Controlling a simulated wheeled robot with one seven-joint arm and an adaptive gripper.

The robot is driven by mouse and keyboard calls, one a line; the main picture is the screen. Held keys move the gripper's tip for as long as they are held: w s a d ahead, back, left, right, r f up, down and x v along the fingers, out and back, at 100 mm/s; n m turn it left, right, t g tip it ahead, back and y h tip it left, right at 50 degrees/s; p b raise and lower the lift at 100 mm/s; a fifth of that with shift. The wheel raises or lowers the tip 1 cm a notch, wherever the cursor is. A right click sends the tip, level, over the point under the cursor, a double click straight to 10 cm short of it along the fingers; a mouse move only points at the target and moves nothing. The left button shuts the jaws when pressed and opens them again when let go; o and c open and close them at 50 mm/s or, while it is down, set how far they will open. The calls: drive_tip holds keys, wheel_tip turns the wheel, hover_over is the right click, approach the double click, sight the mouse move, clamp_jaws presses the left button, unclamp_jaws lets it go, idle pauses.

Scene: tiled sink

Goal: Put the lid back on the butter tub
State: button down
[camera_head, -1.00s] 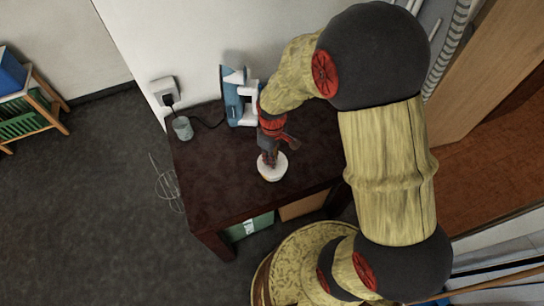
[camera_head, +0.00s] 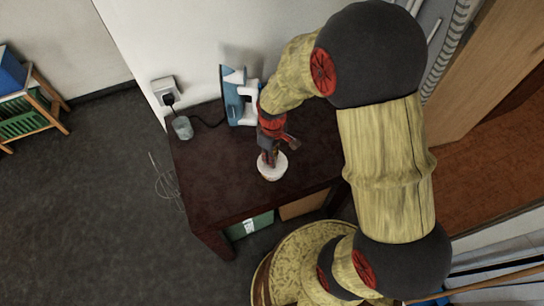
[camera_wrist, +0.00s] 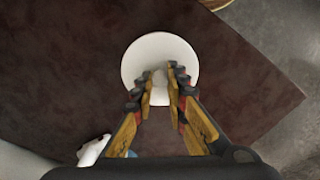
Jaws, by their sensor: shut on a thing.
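A white round lid (camera_head: 266,170) shows under my gripper (camera_head: 268,162) in the head view, over the front part of the dark table. A paler cream edge below it appears to be the butter tub (camera_head: 272,179), mostly hidden by the lid. In the wrist view the lid is a white disc (camera_wrist: 150,48), and my gripper (camera_wrist: 161,76) is shut on a small raised part near its lower middle. I cannot tell whether the lid is seated on the tub or just above it.
A blue and white iron (camera_head: 234,96) stands at the table's back by the wall. A grey cup (camera_head: 183,128) is at the back left corner. The dark table top (camera_head: 215,185) is clear left of the lid. A wire whisk-like object (camera_head: 165,185) shows left of the table.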

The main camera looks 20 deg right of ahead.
drive_tip(key=c, duration=1.7)
unclamp_jaws()
drive_tip(key=shift+o, duration=0.2)
drive_tip(key=o, duration=0.4)
drive_tip(key=shift+c, duration=0.2)
drive_tip(key=shift+o, duration=0.4)
drive_tip(key=shift+r, duration=0.1)
drive_tip(key=shift+r+p, duration=2.9)
drive_tip(key=shift+r, duration=0.55)
clamp_jaws()
